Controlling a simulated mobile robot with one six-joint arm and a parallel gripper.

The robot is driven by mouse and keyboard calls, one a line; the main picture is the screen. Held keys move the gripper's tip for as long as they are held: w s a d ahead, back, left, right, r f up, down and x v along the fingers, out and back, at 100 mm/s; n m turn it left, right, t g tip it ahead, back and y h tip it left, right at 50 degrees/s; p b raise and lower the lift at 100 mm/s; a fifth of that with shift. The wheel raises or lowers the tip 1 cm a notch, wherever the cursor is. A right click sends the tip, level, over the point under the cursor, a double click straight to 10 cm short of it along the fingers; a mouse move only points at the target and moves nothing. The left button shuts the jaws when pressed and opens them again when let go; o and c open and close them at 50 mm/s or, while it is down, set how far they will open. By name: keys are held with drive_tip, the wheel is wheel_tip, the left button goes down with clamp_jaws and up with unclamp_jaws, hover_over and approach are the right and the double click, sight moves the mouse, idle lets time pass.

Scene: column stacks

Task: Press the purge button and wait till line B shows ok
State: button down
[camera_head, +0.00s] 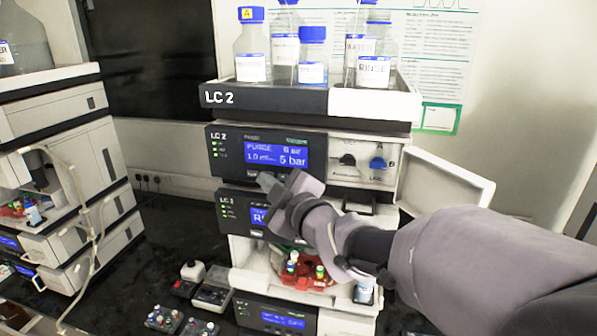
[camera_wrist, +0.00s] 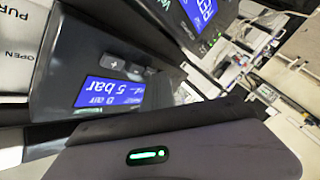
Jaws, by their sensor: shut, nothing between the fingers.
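The LC 2 module (camera_head: 220,141) has a lit blue display (camera_head: 276,155) reading PURGE, 1.0 ml and 5 bar. A black knob (camera_head: 347,160) and a blue knob (camera_head: 378,163) sit on the white panel to its right. My gripper (camera_head: 267,183) is shut and empty at the lower edge of this module, below the display; I cannot tell whether it touches. It hides that part of the front, and I cannot make out a purge button or a line B status. In the wrist view, the tilted display (camera_wrist: 108,92) reads 5 bar, beside a plus button (camera_wrist: 112,65).
An open white door (camera_head: 448,186) sticks out right of the stack. Bottles, including a blue-capped one (camera_head: 312,60), stand in the top tray (camera_head: 265,97). The LC 1 module (camera_head: 229,212) is just below my gripper. Another stack (camera_head: 55,120) stands at left.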

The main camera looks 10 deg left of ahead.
drive_tip(key=shift+s, duration=0.1)
drive_tip(key=shift+s+f+b, duration=0.15)
drive_tip(key=shift+s+b, duration=0.25)
drive_tip(key=shift+b, duration=0.15)
drive_tip(key=shift+s, duration=0.35)
drive_tip(key=shift+a, duration=0.1)
drive_tip(key=shift+s+a+b, duration=0.15)
drive_tip(key=shift+s+b, duration=1.5)
drive_tip(key=shift+s, duration=0.8)
idle(3.7)
